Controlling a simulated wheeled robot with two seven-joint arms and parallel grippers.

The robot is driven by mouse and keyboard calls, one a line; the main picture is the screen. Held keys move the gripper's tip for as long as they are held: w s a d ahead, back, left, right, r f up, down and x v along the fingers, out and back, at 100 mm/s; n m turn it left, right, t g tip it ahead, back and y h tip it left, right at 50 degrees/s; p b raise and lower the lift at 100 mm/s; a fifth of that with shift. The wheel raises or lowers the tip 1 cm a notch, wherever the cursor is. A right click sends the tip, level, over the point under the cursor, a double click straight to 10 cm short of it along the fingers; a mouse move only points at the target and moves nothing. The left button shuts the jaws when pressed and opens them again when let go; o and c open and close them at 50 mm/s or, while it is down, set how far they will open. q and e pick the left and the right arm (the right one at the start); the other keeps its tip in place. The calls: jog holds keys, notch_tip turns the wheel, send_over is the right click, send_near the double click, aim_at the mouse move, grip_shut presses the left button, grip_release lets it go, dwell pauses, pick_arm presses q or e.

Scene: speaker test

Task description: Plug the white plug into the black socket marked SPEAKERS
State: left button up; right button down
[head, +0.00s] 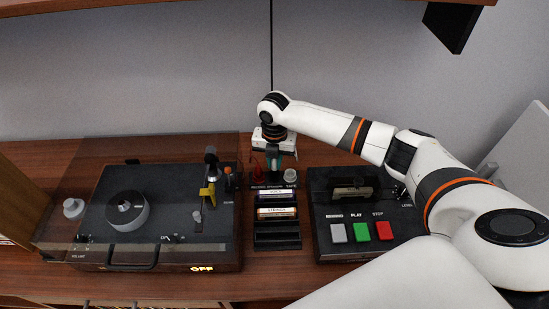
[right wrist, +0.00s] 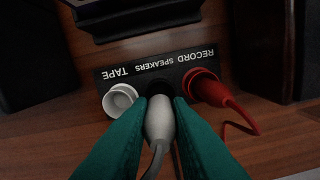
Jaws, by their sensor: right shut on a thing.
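My right gripper (head: 274,168) points down over the small socket panel (head: 268,186) at the back of the table. In the right wrist view its green fingers (right wrist: 160,130) are shut on the white plug (right wrist: 158,122), whose cord runs back between them. The plug's front end is at the black SPEAKERS socket (right wrist: 158,87), the middle one; I cannot tell whether it has entered. The socket's dark rim shows just beyond the plug, and the rest is hidden. My left gripper is not in view.
A red plug (right wrist: 205,88) with a red cord sits at RECORD, beside the SPEAKERS socket. A white socket (right wrist: 119,99) is at TAPE on the other side. A covered turntable (head: 150,215) stands left, a tape deck (head: 365,215) right, and a cassette rack (head: 277,235) in front.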

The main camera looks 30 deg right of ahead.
aim_at(274, 172)
jog(key=shift+f+p, duration=0.2)
jog(key=shift+p, duration=0.4)
dwell(1.0)
jog(key=shift+f+b, duration=0.7)
jog(key=shift+f, duration=0.6)
dwell(0.4)
jog(key=c, duration=0.9)
grip_release()
jog(key=shift+o, duration=0.2)
jog(key=shift+r, duration=0.1)
notch_tip(274, 172, up, 5)
jog(key=p, duration=0.5)
